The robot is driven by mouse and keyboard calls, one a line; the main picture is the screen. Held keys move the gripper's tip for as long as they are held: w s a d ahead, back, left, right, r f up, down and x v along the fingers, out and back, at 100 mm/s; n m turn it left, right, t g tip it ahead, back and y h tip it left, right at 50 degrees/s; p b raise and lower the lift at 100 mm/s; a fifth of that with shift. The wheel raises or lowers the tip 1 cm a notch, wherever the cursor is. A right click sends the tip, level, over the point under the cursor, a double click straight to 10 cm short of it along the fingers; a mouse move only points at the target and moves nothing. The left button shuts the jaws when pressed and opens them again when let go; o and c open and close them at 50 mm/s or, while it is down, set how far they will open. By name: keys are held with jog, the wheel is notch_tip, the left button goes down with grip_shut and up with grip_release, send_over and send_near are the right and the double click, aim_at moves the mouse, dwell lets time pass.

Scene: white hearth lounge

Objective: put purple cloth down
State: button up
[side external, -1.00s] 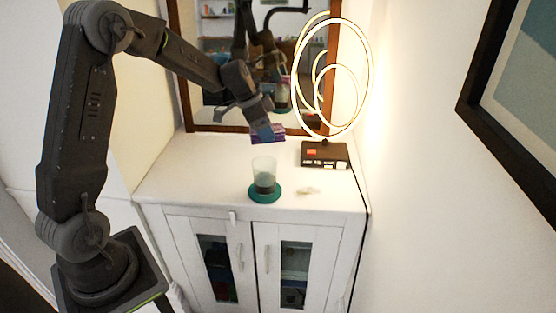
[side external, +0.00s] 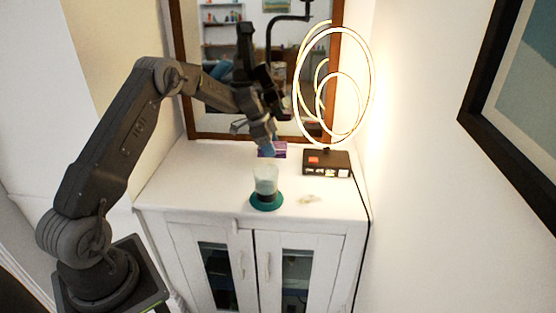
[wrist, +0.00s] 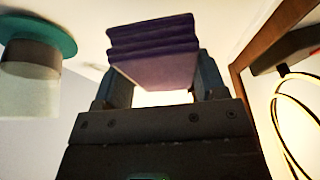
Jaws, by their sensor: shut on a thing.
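The folded purple cloth (side external: 272,149) is between the fingers of my gripper (side external: 268,146), behind the glass in the side view. In the wrist view the cloth (wrist: 155,52) shows as a stack of folds pinched between both fingers of my gripper (wrist: 158,82). My gripper is shut on it. The cloth is low over the white cabinet top (side external: 190,180); I cannot tell from the side view whether it touches the top.
A glass (side external: 265,180) stands on a teal coaster (side external: 266,202) in front of the cloth. A small pale item (side external: 310,199) lies right of it. A ring lamp (side external: 371,75) on a dark base (side external: 326,163) stands at the right, and a framed mirror (side external: 182,90) behind. The cabinet top's left side is clear.

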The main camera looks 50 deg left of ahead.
jog(key=shift+w+d+f, duration=0.75)
jog(key=shift+w+d, duration=0.1)
jog(key=shift+f, duration=1.95)
jog(key=shift+f, duration=0.1)
jog(key=o, duration=1)
